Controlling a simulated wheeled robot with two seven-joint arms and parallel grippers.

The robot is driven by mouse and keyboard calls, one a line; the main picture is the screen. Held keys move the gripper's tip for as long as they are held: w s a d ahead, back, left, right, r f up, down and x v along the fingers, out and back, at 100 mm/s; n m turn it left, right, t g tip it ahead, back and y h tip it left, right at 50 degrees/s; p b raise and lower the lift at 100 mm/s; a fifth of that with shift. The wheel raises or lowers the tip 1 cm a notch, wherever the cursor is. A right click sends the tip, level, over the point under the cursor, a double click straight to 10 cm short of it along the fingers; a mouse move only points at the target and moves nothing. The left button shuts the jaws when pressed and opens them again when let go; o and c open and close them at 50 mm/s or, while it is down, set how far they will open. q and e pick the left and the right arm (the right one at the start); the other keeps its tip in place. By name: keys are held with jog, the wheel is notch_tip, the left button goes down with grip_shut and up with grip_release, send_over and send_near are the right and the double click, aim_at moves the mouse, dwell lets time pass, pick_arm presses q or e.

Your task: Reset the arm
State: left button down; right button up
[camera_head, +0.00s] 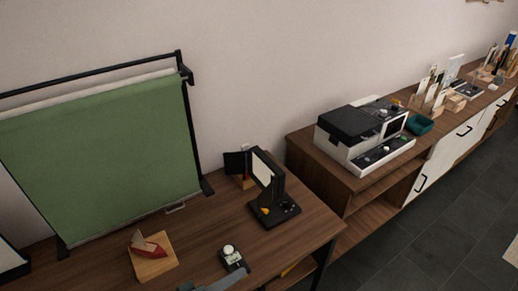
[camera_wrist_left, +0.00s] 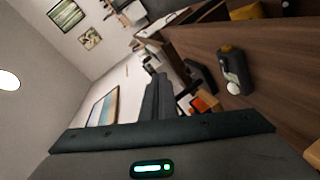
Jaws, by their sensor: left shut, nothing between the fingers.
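My left gripper (camera_head: 238,274) shows at the bottom edge of the head view as a grey shape, cut off by the frame. It is shut with nothing between its fingers. It appears just in front of a small black device with a white knob (camera_head: 233,257) on the wooden table (camera_head: 210,225); whether they touch cannot be told. The same device shows in the left wrist view (camera_wrist_left: 234,72). A dark grey part of mine with a green light fills the bottom of that view. My right gripper is not in view.
A black-and-white machine (camera_head: 365,135) sits on the cabinet at right.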

pick_arm(q)
jog(key=s+a+f+m+g+y, duration=0.25)
jog(key=s+a+f+y, duration=0.3)
jog(key=s+a, duration=0.3)
jog(key=s+a+f+m+g+y, duration=0.2)
jog(key=s+a+f+g+y, duration=0.3)
jog(key=s+a, duration=0.4)
notch_tip(320, 180, down, 30)
jog(key=s+d+y+b, duration=0.1)
jog(key=s, duration=0.1)
jog(key=s+a+f+g+b, duration=0.1)
jog(key=s+a+f, duration=0.1)
jog(key=s+f, duration=1.5)
jog(key=shift+s+a+f, duration=0.4)
jog(key=shift+f, duration=0.05)
jog(key=shift+m, duration=0.25)
